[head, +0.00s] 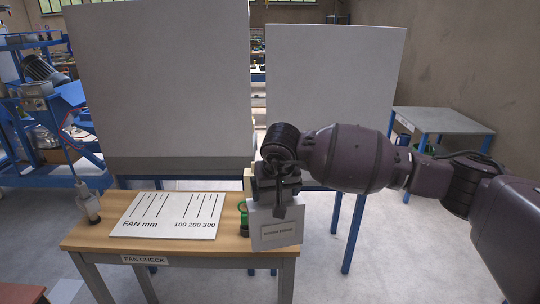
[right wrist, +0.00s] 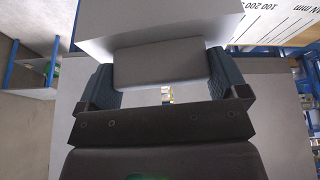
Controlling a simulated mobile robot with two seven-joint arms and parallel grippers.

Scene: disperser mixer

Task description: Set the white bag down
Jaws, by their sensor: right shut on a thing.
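The white bag (head: 275,230) is a pale, box-shaped pack with a small grey label on its front. It is upright at the right end of the wooden bench (head: 185,245). My right gripper (head: 277,190) is above it, shut on its top. In the right wrist view my right gripper (right wrist: 162,68) has a finger on each side of a grey block-like part (right wrist: 155,66) of the bag, with the white body (right wrist: 150,22) beyond. I cannot tell whether the bag's base touches the bench. My left gripper is not in view.
A white board marked "FAN mm" (head: 165,214) lies on the bench left of the bag. A green object (head: 243,214) stands close by the bag's left side. A small grey device (head: 88,204) is at the bench's left edge. Large grey panels (head: 160,80) stand behind.

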